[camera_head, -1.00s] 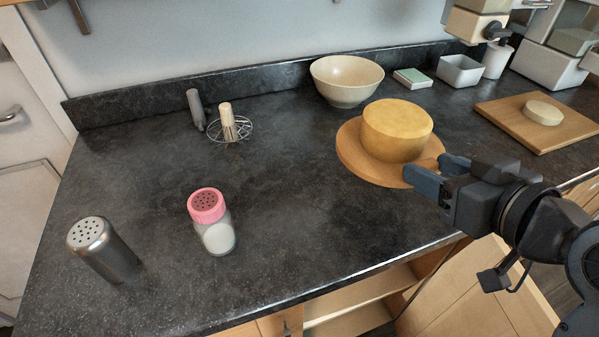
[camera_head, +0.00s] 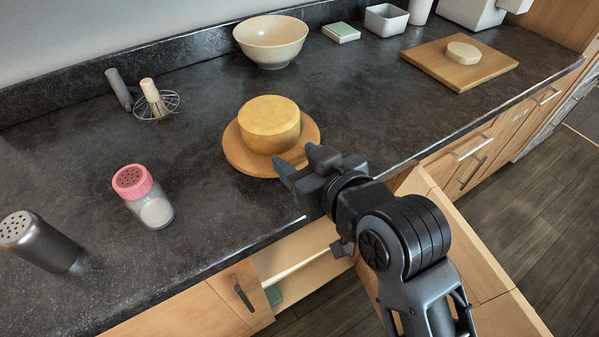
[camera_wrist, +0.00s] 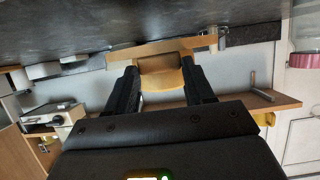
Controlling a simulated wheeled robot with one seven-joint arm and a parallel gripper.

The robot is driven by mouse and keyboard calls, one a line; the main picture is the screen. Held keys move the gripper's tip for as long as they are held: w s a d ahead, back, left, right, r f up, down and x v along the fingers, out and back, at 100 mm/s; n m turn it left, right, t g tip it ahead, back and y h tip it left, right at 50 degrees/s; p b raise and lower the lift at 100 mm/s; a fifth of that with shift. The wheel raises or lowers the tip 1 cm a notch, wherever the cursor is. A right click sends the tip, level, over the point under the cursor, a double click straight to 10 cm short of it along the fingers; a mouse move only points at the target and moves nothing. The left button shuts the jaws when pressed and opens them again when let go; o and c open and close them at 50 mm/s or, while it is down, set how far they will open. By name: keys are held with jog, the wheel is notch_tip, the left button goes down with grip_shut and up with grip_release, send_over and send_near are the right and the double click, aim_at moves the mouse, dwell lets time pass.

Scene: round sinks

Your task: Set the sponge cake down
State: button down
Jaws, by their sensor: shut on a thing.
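The sponge cake (camera_head: 268,128) is a thick yellow round on a round wooden board (camera_head: 238,158), near the counter's front edge. It appears upright. In the wrist view, which is upside down, the tan cake (camera_wrist: 161,82) shows between my two fingers (camera_wrist: 160,85), with the board (camera_wrist: 120,48) beyond. The fingers hide its sides, so the exact contact is unclear. I cannot tell whether the board touches the dark counter (camera_head: 200,130).
A cream bowl (camera_head: 270,42) stands behind the cake. A whisk (camera_head: 153,95), a pink-lidded shaker (camera_head: 143,195) and a metal shaker (camera_head: 38,243) are to the left. A cutting board (camera_head: 425,57) with a pale round is at right. Counter between the cake and shakers is clear.

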jog(key=shift+a+f, duration=0.1)
jog(key=shift+f, duration=1.9)
jog(key=shift+c, duration=2.1)
grip_release()
jog(key=shift+f, duration=0.1)
jog(key=v, duration=1.2)
jog(key=shift+b, duration=0.35)
